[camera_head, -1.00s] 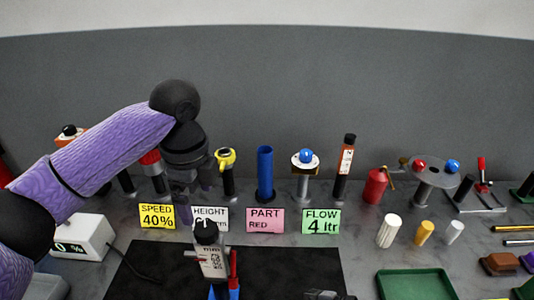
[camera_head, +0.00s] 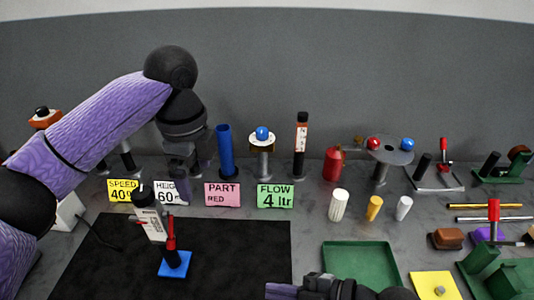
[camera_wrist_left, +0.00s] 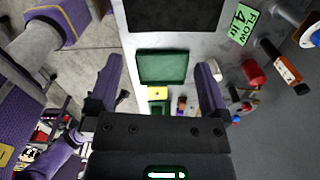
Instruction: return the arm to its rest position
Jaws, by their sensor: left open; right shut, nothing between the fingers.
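My left arm (camera_head: 95,115) is purple with black joints and reaches in from the left in the head view. Its left gripper (camera_head: 188,172) hangs down behind the cards and beside a blue cylinder (camera_head: 226,152). In the left wrist view the two fingers stand wide apart with nothing between them, and a green tray shows beyond the gap (camera_wrist_left: 162,68). My right gripper (camera_head: 280,291) shows at the bottom edge of the head view, partly cut off, near the black mat's right front. It is shut and empty.
Upright posts line the back. A green tray (camera_head: 360,258) and yellow plate (camera_head: 436,286) lie right.

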